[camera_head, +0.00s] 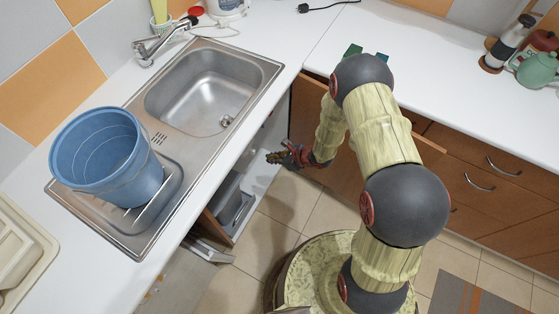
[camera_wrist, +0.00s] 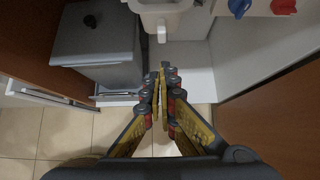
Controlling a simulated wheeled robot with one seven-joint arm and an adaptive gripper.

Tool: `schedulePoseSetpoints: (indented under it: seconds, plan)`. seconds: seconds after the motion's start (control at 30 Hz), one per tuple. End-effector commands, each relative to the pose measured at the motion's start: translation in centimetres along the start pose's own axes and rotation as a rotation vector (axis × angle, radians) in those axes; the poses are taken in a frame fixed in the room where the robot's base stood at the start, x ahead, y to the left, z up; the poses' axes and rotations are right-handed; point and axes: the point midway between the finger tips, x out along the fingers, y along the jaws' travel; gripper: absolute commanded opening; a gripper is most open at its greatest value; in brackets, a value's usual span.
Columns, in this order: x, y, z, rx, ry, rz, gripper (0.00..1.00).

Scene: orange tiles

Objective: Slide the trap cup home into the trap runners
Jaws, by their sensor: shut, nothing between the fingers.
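A pale, whitish cup-like part (camera_wrist: 178,20) with a short tab on its front shows at the top middle of the wrist view, cut off by the frame edge. It looks like the trap cup; its runners cannot be made out, so how far in it sits cannot be told. My gripper (camera_wrist: 164,68) is shut and empty, its fingertips just below the tab in the picture with a small gap between. In the head view my gripper (camera_head: 272,157) is at the open cabinet under the sink; the cup is hidden there.
A grey bin (camera_wrist: 98,45) stands left of my gripper in the cabinet. Blue (camera_wrist: 238,7) and red (camera_wrist: 283,6) knobs are at upper right. A brown door panel (camera_wrist: 272,115) is at right. A blue bucket (camera_head: 108,160) stands on the sink's drainer.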

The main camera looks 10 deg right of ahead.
Motion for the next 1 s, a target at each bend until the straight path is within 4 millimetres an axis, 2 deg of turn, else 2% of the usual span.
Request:
schedulePoseSetpoints:
  seconds: [0.07,0.1,0.3,0.8,1.0]
  plan:
    - [1.8,0.1,-0.2,-0.001,0.0,0.002,0.0]
    - [2.1,0.0,0.6,-0.003,-0.001,0.001,0.0]
    - [3.5,0.1,2.2,-0.001,0.0,0.001,0.0]
    - [4.0,0.0,2.9,0.0,0.0,0.0,0.0]
    - [5.7,0.0,4.4,-0.003,-0.001,0.001,0.0]
